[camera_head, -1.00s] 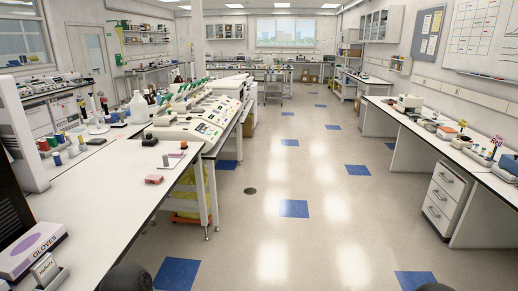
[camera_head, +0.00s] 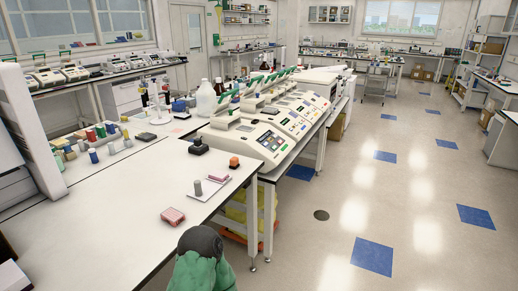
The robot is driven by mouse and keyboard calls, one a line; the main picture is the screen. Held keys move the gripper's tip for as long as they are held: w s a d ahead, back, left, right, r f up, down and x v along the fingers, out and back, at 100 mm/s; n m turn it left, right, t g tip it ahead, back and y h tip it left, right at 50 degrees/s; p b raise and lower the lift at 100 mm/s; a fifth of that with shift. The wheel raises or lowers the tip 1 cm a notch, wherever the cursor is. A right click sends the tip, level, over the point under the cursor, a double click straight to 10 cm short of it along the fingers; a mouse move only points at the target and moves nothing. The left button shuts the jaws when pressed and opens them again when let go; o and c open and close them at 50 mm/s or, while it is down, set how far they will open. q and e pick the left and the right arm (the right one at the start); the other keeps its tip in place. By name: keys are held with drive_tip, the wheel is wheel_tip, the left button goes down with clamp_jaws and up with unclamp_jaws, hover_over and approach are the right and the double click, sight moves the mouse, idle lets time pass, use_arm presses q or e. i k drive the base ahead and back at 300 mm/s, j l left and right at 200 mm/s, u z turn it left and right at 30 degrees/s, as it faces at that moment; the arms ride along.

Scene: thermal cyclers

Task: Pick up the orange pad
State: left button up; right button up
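A small orange block (camera_head: 234,162), which looks like the orange pad, lies at the right edge of the white bench (camera_head: 110,215). It sits beside a white card (camera_head: 203,190) with a grey cylinder (camera_head: 198,187) and a pink piece (camera_head: 218,178) on it. A flat pinkish-red box (camera_head: 172,217) lies nearer, close to the front edge of the bench. Neither gripper shows. Only a green and dark grey part of my own body shows at the bottom, below the bench edge.
A black block (camera_head: 198,147) lies left of the orange block. Thermal cyclers (camera_head: 265,142) stand in a row behind it. Coloured-cap tubes (camera_head: 100,131) and a white jug (camera_head: 206,98) stand farther back. The floor right of the bench is clear.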

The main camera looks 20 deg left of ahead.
sight(234, 164)
drive_tip(key=i+l+u, duration=0.1)
drive_tip(key=i+u, duration=0.3)
drive_tip(key=i+l+u, duration=0.15)
drive_tip(key=i+u, duration=0.25)
drive_tip(key=i+l+u, duration=0.2)
drive_tip(key=u, duration=0.2)
drive_tip(key=i+l+u, duration=0.2)
drive_tip(key=l+u, duration=0.2)
drive_tip(key=i+l+u, duration=0.2)
drive_tip(key=l+u, duration=0.25)
